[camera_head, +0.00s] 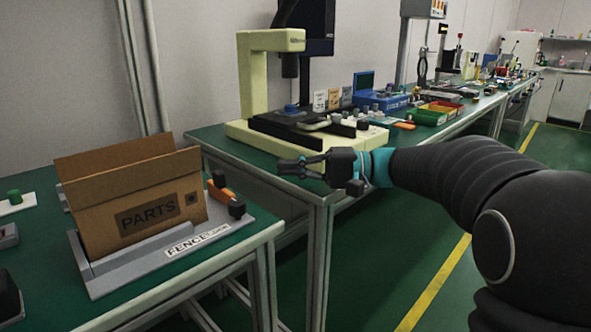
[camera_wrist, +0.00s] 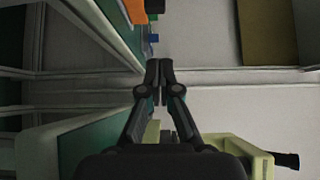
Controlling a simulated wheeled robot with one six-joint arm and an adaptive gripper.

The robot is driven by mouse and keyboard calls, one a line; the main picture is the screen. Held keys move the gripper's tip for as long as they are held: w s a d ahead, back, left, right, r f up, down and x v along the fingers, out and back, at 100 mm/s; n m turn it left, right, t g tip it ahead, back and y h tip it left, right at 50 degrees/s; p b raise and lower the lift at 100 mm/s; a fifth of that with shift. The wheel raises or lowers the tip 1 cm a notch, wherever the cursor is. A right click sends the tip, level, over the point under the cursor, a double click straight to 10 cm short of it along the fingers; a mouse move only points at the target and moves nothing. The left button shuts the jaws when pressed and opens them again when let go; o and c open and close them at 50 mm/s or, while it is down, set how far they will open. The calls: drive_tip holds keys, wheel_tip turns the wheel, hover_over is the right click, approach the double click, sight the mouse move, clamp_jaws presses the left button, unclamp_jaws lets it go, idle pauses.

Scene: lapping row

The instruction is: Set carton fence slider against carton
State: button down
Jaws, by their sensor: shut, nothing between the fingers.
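The brown carton (camera_head: 150,205), labelled PARTS and with its flaps up, stands on a grey fence plate (camera_head: 125,285) marked FENCE on the left table. The slider (camera_head: 228,195), an orange bar with black knobs, sits on the plate to the right of the carton. A gap shows between the slider's near knob and the carton; contact farther back cannot be told. My gripper (camera_head: 300,167) is shut and empty, in front of the second bench and right of the slider, apart from it. The shut fingertips also show in the wrist view (camera_wrist: 158,75).
A pale yellow-green machine (camera_head: 257,80) stands on the bench behind my gripper. A blue box (camera_head: 378,100) and red and green trays (camera_head: 430,113) lie farther along. A gap separates the two tables.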

sight(220, 186)
drive_tip(key=s+a, duration=0.1)
drive_tip(key=a, duration=0.4)
drive_tip(key=s+a, duration=0.1)
drive_tip(key=a, duration=0.2)
drive_tip(key=shift+s, duration=0.3)
drive_tip(key=shift+s+a, duration=0.45)
drive_tip(key=shift+s, duration=0.05)
